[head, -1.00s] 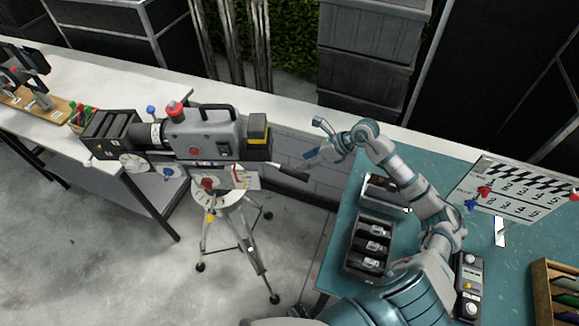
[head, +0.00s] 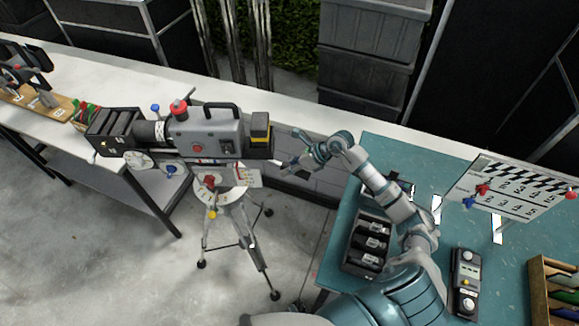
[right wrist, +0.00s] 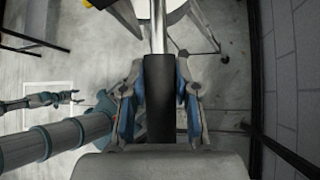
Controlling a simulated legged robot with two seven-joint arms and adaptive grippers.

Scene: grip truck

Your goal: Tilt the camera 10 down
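The grey film camera (head: 205,130) stands level on a white tripod (head: 232,215), its black lens hood to the left. A pan handle with a black grip (right wrist: 160,100) sticks out from the tripod head on a metal rod (right wrist: 158,25).
A teal table (head: 330,225) on the right holds a battery tray (head: 370,243), a clapperboard (head: 510,187) and a control box (head: 466,283). A white bench (head: 60,130) stands behind left. A low wall runs behind the handle.

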